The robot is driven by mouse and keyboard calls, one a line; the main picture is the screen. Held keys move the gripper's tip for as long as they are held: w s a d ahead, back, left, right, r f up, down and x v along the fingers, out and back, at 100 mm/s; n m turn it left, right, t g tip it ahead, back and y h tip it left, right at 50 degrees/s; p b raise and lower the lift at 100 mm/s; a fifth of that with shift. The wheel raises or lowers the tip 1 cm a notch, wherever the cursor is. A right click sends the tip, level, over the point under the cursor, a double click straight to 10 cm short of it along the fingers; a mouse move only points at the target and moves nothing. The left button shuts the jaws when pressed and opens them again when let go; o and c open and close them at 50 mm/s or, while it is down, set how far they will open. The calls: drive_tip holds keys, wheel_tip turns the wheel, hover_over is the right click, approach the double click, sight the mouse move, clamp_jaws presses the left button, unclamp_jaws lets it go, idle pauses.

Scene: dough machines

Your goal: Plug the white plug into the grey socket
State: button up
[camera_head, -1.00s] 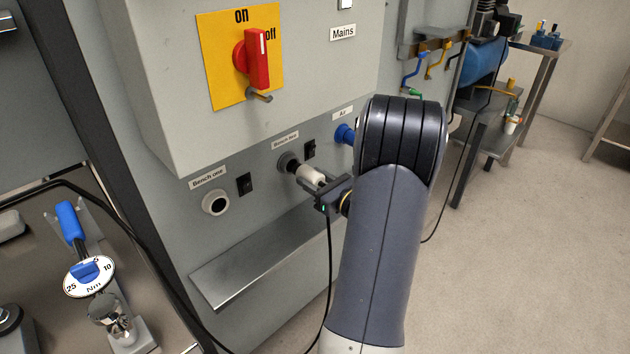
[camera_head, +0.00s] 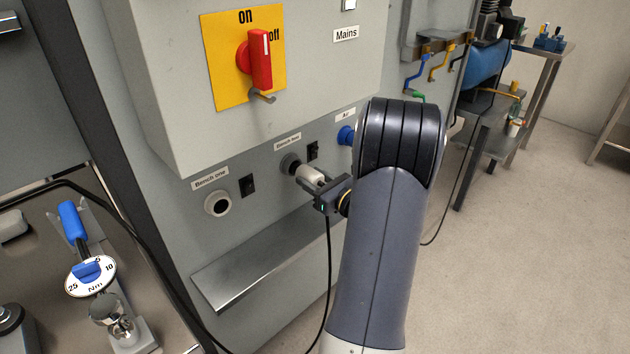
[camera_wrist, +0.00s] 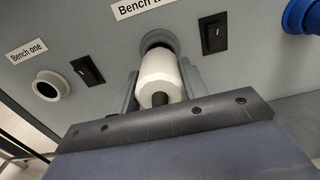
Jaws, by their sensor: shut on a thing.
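The white plug (camera_head: 309,174) is held between the fingers of my gripper (camera_head: 320,184), which is shut on it. In the wrist view the plug (camera_wrist: 161,78) lies between both fingers of my gripper (camera_wrist: 160,88) and points at the grey socket (camera_wrist: 158,40). In the head view the plug's front end is at the grey socket (camera_head: 290,163), under the label Bench two. The plug overlaps the socket mouth, so I cannot tell how deep it sits. A black cable hangs below the gripper.
A white socket (camera_head: 218,203) labelled Bench one is to the left. A blue air fitting (camera_head: 346,135) is to the right. Black switches (camera_head: 247,185) sit beside the sockets. A metal shelf (camera_head: 255,262) juts out below. A red mains switch (camera_head: 260,58) is above.

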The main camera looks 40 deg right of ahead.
drive_tip(key=shift+w+a, duration=0.1)
drive_tip(key=shift+w, duration=1)
drive_tip(key=o, duration=1.4)
drive_tip(key=shift+s, duration=0.25)
drive_tip(key=shift+s+d+b, duration=0.2)
drive_tip(key=shift+s+b, duration=0.1)
drive_tip(key=shift+s, duration=1.65)
drive_tip(key=shift+s, duration=0.2)
drive_tip(key=s, duration=1)
drive_tip(key=shift+s+d+p, duration=0.3)
drive_tip(key=shift+d+p, duration=0.1)
